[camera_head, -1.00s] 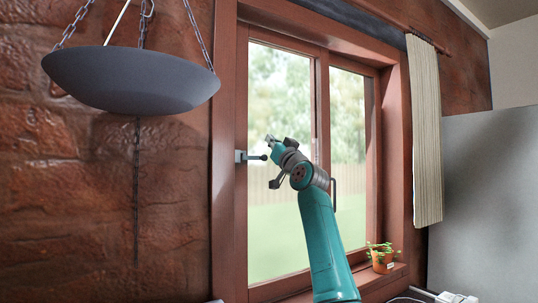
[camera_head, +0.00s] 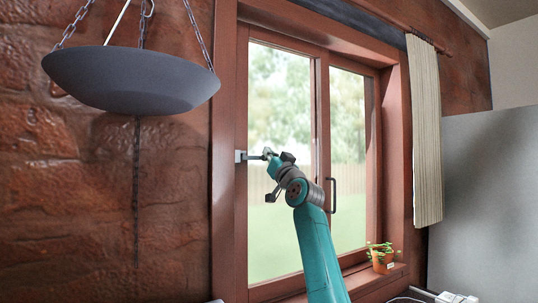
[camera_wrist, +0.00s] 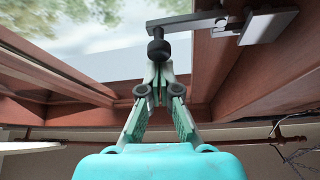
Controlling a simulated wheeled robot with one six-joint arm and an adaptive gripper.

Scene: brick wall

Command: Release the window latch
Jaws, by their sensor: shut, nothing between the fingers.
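The window latch (camera_head: 241,156) is a grey plate on the left window frame with a dark lever ending in a round knob. In the wrist view the latch lever (camera_wrist: 190,23) reaches left from its plate, and its black knob (camera_wrist: 157,49) hangs at the lever's end. My gripper (camera_head: 268,153) is at the knob end of the latch in the head view. In the wrist view my gripper (camera_wrist: 158,72) is shut and empty, its tips right by the knob; I cannot tell whether they touch. The window (camera_head: 280,100) appears closed.
A dark bowl (camera_head: 130,78) hangs on chains at the left. A dark window handle (camera_head: 333,195) is right of my arm. A potted plant (camera_head: 381,258) stands on the sill at the right, below a pale curtain (camera_head: 424,130). The brick wall is left of the window.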

